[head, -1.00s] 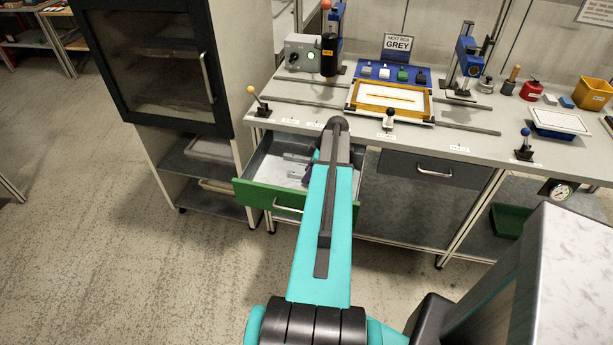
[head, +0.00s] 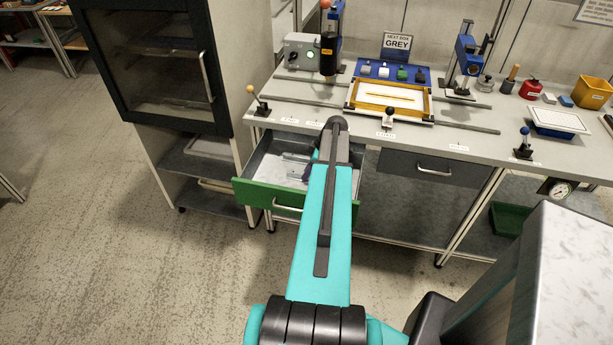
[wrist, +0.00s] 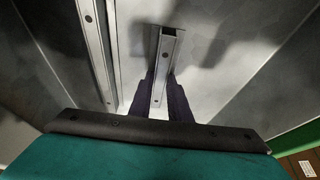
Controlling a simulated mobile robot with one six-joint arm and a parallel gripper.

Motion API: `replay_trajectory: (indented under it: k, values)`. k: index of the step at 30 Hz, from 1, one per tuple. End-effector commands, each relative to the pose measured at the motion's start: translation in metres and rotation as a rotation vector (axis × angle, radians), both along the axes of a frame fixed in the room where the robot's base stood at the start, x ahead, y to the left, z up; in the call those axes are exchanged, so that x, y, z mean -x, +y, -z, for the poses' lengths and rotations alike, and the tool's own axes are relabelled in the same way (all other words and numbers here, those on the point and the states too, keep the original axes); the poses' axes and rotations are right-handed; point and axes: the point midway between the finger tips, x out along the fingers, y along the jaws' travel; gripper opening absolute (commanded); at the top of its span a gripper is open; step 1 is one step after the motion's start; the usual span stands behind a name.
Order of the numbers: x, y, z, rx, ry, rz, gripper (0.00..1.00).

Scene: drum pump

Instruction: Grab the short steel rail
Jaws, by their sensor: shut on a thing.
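The short steel rail (wrist: 168,48) is a grey square-section bar with a dark screw hole. In the wrist view it lies between the two purple fingers of my gripper (wrist: 160,88), which are shut on it from both sides. A longer steel rail (wrist: 97,50) lies to its left, apart from the fingers. Both are in the open drawer with the green front (head: 262,195). In the head view my arm hides most of the gripper and much of the drawer's right side.
The drawer's pull handle (head: 287,208) faces me. Above it is the bench top with a lever (head: 258,104) and a yellow-framed tray (head: 388,99). A dark-doored cabinet (head: 150,65) stands at the left. A shut drawer (head: 430,168) is at the right.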

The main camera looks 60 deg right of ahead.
Motion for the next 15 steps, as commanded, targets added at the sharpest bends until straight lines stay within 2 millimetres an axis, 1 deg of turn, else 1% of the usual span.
replay_trajectory:
  k: [8,15]
  values:
    - [0.000,0.000,-0.003,0.000,0.000,-0.001,0.00]
    - [0.000,0.000,-0.018,0.002,-0.002,-0.001,0.00]
